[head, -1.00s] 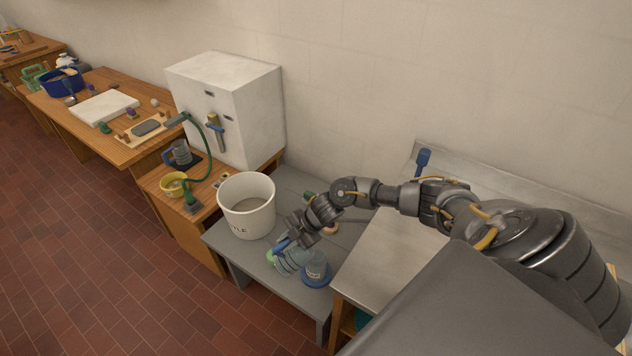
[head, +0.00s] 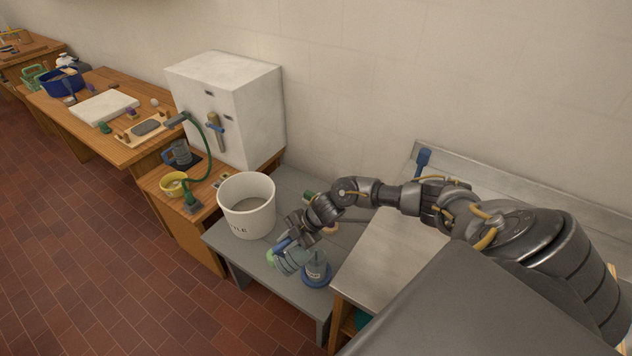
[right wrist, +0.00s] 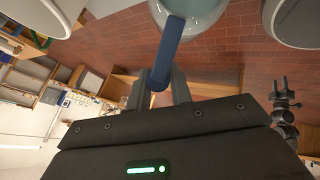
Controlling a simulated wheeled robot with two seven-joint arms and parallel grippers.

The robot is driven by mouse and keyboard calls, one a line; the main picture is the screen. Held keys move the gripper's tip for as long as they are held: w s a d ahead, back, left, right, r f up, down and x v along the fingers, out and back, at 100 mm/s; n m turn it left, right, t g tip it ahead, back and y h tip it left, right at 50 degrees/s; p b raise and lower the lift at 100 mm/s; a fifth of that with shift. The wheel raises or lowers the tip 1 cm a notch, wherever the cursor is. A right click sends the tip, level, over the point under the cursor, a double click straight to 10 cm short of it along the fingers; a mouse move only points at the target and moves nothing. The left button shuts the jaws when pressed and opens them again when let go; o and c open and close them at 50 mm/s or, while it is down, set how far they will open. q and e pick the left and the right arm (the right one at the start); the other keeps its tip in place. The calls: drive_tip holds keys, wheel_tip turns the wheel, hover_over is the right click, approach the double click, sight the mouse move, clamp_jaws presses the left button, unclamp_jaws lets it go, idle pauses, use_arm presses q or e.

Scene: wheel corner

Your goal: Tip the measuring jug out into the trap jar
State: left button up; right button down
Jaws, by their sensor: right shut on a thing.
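The measuring jug (head: 290,260) is clear, with a blue handle. My right gripper (head: 287,243) is shut on that handle and holds the jug tilted, with its body toward the trap jar. In the right wrist view the blue handle (right wrist: 167,52) is between the fingers, with the clear jug body (right wrist: 203,10) at the top edge.
A large white lettered bucket (head: 247,207) stands on the grey table (head: 222,242), left of my right gripper. A higher metal worktop (head: 380,262) bounds the right. Red tiled floor is open at front left.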

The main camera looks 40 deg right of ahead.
drive_tip(key=shift+s+d+r+y+b, duration=0.15)
drive_tip(key=shift+d+r+y+b, duration=0.35)
drive_tip(key=shift+d+y, duration=0.2)
idle(1.7)
drive_tip(key=shift+s+d, duration=0.1)
drive_tip(key=shift+d, duration=0.05)
drive_tip(key=shift+s+d+r+t+y+b, duration=0.15)
drive_tip(key=shift+d+r+t+y+b, duration=0.25)
drive_tip(key=shift+d+y+b, duration=0.25)
idle(1.5)
